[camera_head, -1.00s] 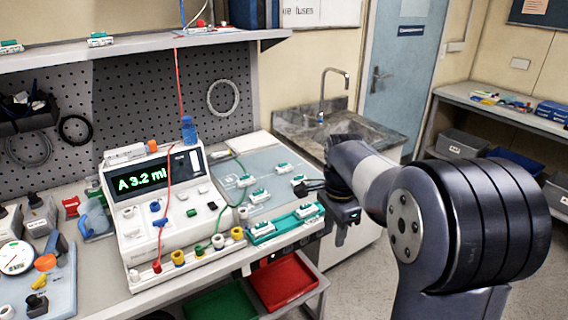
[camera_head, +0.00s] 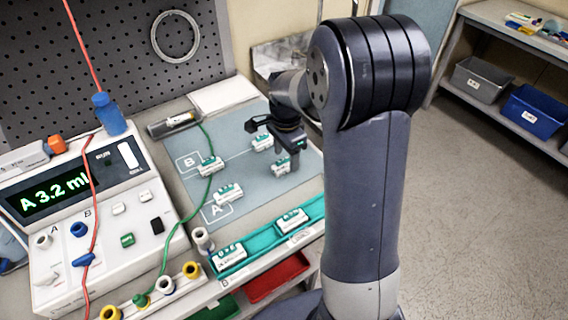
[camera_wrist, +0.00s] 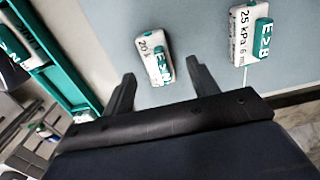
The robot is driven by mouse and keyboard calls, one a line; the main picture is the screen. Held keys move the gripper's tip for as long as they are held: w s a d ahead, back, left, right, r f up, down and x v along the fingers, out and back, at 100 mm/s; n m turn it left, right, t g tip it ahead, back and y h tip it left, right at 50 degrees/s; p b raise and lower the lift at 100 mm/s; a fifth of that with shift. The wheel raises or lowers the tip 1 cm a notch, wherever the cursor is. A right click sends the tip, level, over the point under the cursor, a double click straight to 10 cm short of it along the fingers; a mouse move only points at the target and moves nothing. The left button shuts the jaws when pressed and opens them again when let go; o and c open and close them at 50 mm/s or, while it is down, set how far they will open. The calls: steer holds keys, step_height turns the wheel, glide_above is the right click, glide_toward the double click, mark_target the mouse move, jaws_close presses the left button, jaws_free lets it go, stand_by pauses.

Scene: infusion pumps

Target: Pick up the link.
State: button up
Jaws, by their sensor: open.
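Several white links with green tops lie about the bench, and I cannot tell from the frames which one is meant. On the blue-grey mat (camera_head: 248,195), one link (camera_head: 280,167) lies right below my gripper (camera_head: 289,150), and others (camera_head: 263,142), (camera_head: 208,166), (camera_head: 228,192) lie to its left. In the wrist view my gripper (camera_wrist: 162,86) is open and empty. A link (camera_wrist: 156,60) shows beyond and between its fingertips, apart from them. A second link (camera_wrist: 250,35) lies further right, marked "25 kPa".
A teal tray (camera_head: 262,240) at the bench's front edge holds links (camera_head: 229,258), (camera_head: 291,222). The white pump (camera_head: 85,205) with the "A 3.2 ml" display stands left, with red and green tubes. A red bin (camera_head: 277,278) sits below. Open floor lies right.

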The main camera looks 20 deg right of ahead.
steer(key=shift+s+f, duration=0.1)
steer(key=shift+f, duration=0.55)
steer(key=shift+c, duration=0.6)
steer(key=c, duration=1)
steer(key=shift+o, duration=0.2)
steer(key=shift+r, duration=0.1)
